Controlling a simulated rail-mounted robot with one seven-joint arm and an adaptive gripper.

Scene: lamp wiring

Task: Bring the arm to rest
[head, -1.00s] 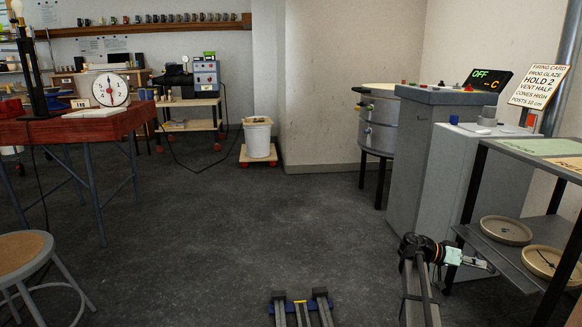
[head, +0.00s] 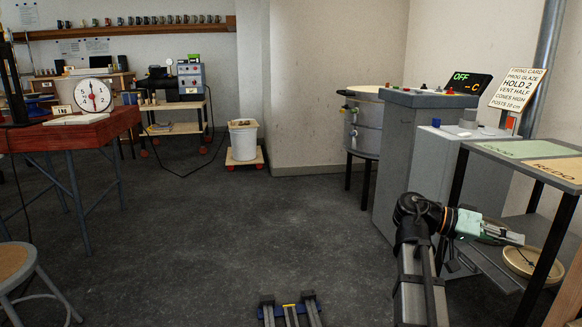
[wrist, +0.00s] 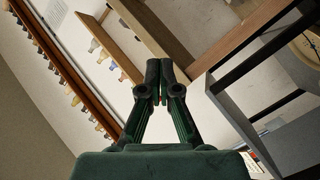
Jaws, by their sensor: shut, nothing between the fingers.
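My arm rises at the right of the head view, bent at a dark joint. My gripper (head: 518,238) points right, level with the gap between the top and lower shelf of the grey cart. In the wrist view my gripper (wrist: 160,72) shows its two dark green fingers with the tips together and nothing between them. In the head view the gripper covers part of the lower shelf, and I cannot tell if it touches the cart.
The cart's top holds a green card (head: 525,149) and a REDO card (head: 558,171). A round dish (head: 525,263) sits on its lower shelf. A grey control cabinet (head: 405,165) stands behind the arm. A stool (head: 18,265) is at left. The middle floor is clear.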

